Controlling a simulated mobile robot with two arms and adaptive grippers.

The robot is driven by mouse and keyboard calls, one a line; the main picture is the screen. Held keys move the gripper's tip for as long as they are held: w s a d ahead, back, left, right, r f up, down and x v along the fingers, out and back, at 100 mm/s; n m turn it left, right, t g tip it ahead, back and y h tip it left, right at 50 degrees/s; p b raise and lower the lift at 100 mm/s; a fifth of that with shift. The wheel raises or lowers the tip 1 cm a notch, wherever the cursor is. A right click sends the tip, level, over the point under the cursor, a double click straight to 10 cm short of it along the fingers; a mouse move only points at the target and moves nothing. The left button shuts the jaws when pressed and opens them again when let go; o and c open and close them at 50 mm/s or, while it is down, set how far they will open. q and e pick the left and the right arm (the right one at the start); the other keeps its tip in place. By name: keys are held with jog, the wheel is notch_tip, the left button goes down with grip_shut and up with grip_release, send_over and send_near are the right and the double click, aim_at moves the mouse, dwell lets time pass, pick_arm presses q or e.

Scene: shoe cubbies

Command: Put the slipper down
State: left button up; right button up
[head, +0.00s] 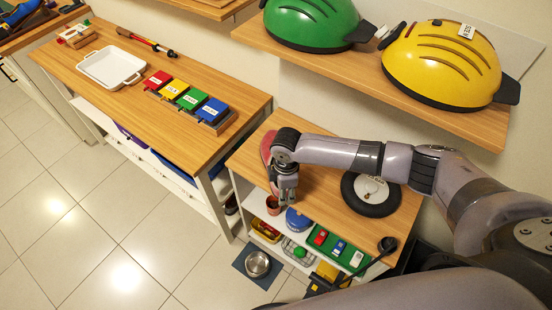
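A pinkish-red slipper (266,150) shows at the left end of the wooden top of the low cubby unit (325,195). My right gripper (287,198) points down in front of it, near the front edge of that top, and hides part of the slipper. The slipper is right beside or against the gripper; I cannot tell whether the fingers hold it or whether it rests on the wood. The fingers are small and dark, so their opening is unclear. My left gripper is not in view.
A black round object with a pale centre (371,190) lies on the cubby top. Shelves below hold a blue round item (297,220) and coloured blocks (339,248). A metal bowl (257,265) sits on a floor mat. Green (312,22) and yellow (442,62) domed items stand on the shelf above.

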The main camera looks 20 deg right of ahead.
grip_shut()
dwell(0.3)
jog(key=shift+r, duration=0.1)
dwell(0.4)
